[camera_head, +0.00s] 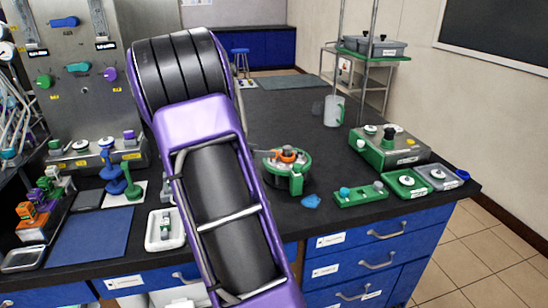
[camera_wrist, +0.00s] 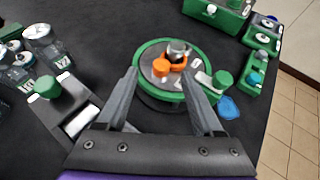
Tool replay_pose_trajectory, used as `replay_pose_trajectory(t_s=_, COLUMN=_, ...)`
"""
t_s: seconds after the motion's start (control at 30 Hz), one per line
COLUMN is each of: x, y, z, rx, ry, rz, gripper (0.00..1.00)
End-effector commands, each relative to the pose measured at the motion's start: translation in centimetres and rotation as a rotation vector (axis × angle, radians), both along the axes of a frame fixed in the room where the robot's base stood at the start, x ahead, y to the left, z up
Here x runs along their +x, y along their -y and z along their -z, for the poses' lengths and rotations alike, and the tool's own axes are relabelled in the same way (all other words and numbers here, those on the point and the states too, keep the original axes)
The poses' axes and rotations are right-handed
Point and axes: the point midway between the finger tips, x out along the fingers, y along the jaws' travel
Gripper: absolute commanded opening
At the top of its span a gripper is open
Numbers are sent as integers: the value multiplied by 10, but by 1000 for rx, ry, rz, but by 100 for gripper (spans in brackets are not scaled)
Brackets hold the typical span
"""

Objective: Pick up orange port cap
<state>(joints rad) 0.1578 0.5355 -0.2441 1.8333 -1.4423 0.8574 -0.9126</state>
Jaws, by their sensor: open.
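The orange port cap (camera_wrist: 161,67) sits on top of a round green-rimmed vessel (camera_wrist: 140,62), beside a grey metal fitting (camera_wrist: 179,48) with orange around its base. In the head view, orange parts (camera_head: 288,154) show on the same green vessel (camera_head: 296,183); I cannot tell the cap from the orange around the fitting there. My gripper (camera_wrist: 160,76) is open, its two fingers reaching toward the vessel on either side of the cap in the picture. Nothing is between the fingers that I can see held.
A green cap (camera_wrist: 223,79) stands at the vessel's right edge, near the right finger. A blue flat piece (camera_head: 311,201) lies beside it. Green trays (camera_head: 360,194) and a green box (camera_head: 390,150) stand to the right. The black bench behind the vessel is mostly clear.

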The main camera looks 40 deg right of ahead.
Motion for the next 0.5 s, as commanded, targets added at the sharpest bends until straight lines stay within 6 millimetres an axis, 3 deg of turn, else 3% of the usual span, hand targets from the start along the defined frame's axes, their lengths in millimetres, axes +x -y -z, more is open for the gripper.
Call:
replay_pose_trajectory(t_s=0.17, x=0, y=9, z=6, rx=0, ry=1, rz=0, gripper=68)
replay_pose_trajectory(t_s=0.5, x=1, y=46, z=27, rx=0, ry=0, rz=0, gripper=68)
